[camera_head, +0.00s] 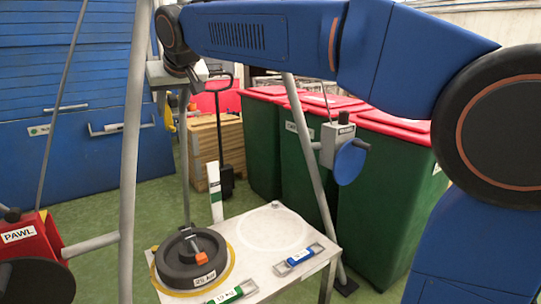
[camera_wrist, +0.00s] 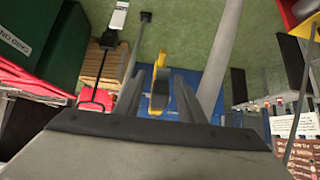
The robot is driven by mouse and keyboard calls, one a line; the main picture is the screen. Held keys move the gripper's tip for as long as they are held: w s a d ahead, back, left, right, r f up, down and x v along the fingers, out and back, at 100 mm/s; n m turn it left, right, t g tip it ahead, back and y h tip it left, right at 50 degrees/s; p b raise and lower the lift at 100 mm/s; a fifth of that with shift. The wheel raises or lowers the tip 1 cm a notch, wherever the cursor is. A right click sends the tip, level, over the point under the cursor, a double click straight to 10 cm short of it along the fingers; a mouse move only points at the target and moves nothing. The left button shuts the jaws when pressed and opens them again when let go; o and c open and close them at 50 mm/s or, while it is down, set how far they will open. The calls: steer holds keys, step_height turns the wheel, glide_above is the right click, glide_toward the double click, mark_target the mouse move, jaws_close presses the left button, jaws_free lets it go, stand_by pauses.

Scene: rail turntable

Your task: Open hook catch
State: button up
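A yellow hook-shaped piece with a dark grey middle (camera_wrist: 159,88) shows between the two fingers of my gripper (camera_wrist: 159,72) in the wrist view. In the head view a small yellow piece (camera_head: 169,116) shows just below my wrist, beside a grey post. My gripper looks open, with a finger on each side of the yellow piece and narrow gaps between. I cannot tell whether either finger touches it. In the head view my gripper's fingers are too small and crowded to make out. No label naming the hook catch is readable.
A metal table (camera_head: 310,238) holds a black round weight (camera_head: 190,258) and blue (camera_head: 299,260) and green (camera_head: 232,293) handled plates. A red box marked PAWL (camera_head: 28,240) is at left. A grey box with blue disc (camera_head: 350,161) sits on a slanted pole. Green bins (camera_head: 262,150) stand behind.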

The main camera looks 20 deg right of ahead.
steer(key=v, duration=1.7)
steer(key=s+d+f+g, duration=0.1)
steer(key=s+d+f, duration=0.3)
steer(key=d+f, duration=0.4)
steer(key=s+d+f+m+h, duration=0.1)
steer(key=s+d+f, duration=0.4)
steer(key=d+f, duration=0.4)
steer(key=shift+s+f+g+h, duration=0.3)
steer(key=shift+f+g, duration=0.1)
steer(key=shift+f, duration=1.35)
